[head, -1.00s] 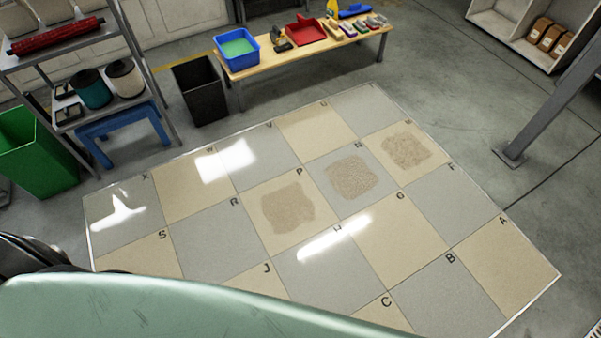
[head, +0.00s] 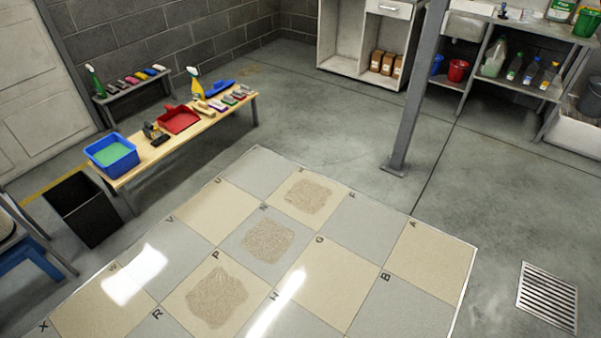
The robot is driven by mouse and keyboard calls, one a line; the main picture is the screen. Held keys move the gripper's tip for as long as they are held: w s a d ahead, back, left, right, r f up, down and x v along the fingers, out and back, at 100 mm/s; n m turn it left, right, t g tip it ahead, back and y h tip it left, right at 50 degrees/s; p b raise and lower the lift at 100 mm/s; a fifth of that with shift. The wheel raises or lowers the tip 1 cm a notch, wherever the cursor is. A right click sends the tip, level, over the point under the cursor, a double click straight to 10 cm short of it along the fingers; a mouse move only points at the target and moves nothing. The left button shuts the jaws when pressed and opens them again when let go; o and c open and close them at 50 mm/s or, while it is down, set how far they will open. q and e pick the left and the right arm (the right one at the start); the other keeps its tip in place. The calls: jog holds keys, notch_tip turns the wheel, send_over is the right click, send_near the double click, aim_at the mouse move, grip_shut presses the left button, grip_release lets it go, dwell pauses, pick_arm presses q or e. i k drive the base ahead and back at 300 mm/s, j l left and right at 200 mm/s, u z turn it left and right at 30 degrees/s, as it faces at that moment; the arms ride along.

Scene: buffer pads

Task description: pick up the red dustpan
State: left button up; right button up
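The red dustpan (head: 178,120) lies on the low wooden bench (head: 150,153) at the upper left of the head view. It sits between a dark hand tool (head: 153,133) and a yellow spray bottle (head: 196,85). Neither of my grippers shows in the head view. Nothing touches the dustpan except the bench and perhaps its near neighbours.
A blue tub (head: 111,155) stands on the bench's near end, with a black bin (head: 85,208) below it. Tiled floor with rough patches (head: 268,240) lies in front. A grey post (head: 410,110) stands to the right; a floor drain (head: 547,297) is lower right.

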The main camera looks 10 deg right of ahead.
aim_at(177, 119)
jog(key=i+j+u, duration=0.15)
jog(key=i, duration=0.6)
jog(key=i+u, duration=0.15)
jog(key=i, duration=0.6)
jog(key=i+l+u, duration=0.15)
jog(key=i, duration=0.55)
jog(key=i+l+u, duration=0.15)
jog(key=i, duration=0.6)
